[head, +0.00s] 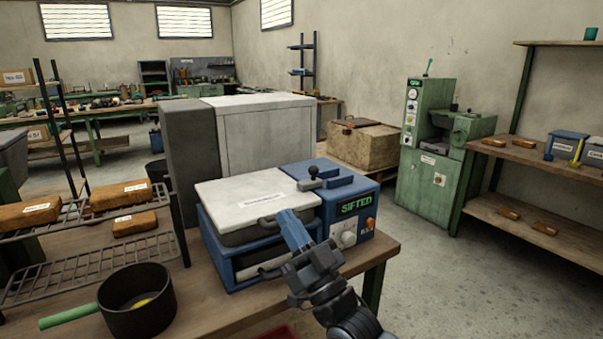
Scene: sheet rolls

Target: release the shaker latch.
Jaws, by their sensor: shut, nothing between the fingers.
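The shaker (226,262) is a blue box machine with a pale lid (258,198) on the wooden bench, and its lid looks down. A dark lever with a round knob (312,171) sits on its blue top at the back right; this may be the latch. A green display (356,204) on its right front reads "SIFTED". Dark loop handles show at the lid's front edge and lower on the front. My gripper (285,214) is shut and empty in front of the shaker, its tips by the lid's front handle. I cannot tell whether they touch. My gripper hides part of the front.
A dark pan (138,312) with a green handle stands at the bench's front left. A wire rack (70,268) with labelled brown blocks is on the left. A large grey cabinet (265,137) stands behind the shaker. A green machine (425,190) and shelves are at right, beyond open floor.

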